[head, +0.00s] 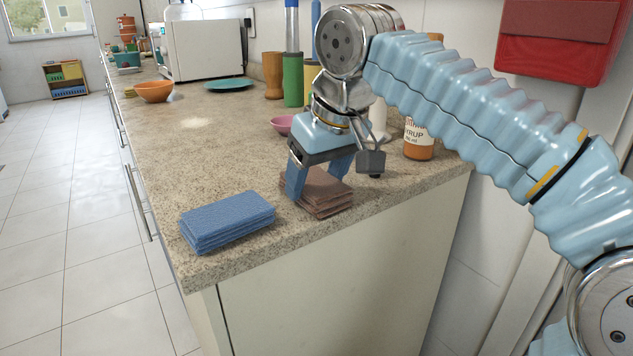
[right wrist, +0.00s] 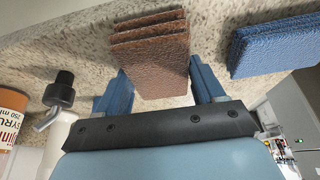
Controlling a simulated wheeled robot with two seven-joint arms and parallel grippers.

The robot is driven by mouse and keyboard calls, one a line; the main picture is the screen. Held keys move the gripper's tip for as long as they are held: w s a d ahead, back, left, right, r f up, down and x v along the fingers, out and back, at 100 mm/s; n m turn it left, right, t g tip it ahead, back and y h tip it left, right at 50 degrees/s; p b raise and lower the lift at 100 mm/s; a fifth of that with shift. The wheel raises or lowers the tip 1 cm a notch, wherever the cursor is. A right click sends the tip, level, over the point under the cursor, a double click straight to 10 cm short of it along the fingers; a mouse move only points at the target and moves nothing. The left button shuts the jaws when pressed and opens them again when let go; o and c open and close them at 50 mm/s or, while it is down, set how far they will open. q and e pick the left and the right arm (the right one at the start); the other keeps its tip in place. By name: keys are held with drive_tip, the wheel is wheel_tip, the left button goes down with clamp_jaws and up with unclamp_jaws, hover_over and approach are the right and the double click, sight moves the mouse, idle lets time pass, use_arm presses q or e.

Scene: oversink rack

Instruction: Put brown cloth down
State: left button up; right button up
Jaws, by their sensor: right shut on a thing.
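The brown cloth (head: 328,197) is a folded, layered stack at the counter's near right part in the head view. My right gripper (head: 318,178) points down over it, with one blue finger on each side. The right wrist view shows the brown cloth (right wrist: 152,62) held between the two fingers. I cannot tell whether its underside touches the counter. A folded blue cloth (head: 227,221) lies to the left of the brown one, apart from it, and also shows in the right wrist view (right wrist: 275,47). My left gripper is not in view.
The speckled counter (head: 205,150) has free room behind the blue cloth. A syrup bottle (head: 418,140) stands right of my gripper. A pink bowl (head: 282,124) is behind it, with a green cylinder (head: 293,80) further back. The counter's front and right edges are close.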

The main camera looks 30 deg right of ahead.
drive_tip(key=shift+f, duration=0.2)
drive_tip(key=o, duration=1)
drive_tip(key=shift+r, duration=0.1)
drive_tip(key=shift+r, duration=0.2)
drive_tip(key=p+v, duration=0.4)
drive_tip(key=v, duration=0.8)
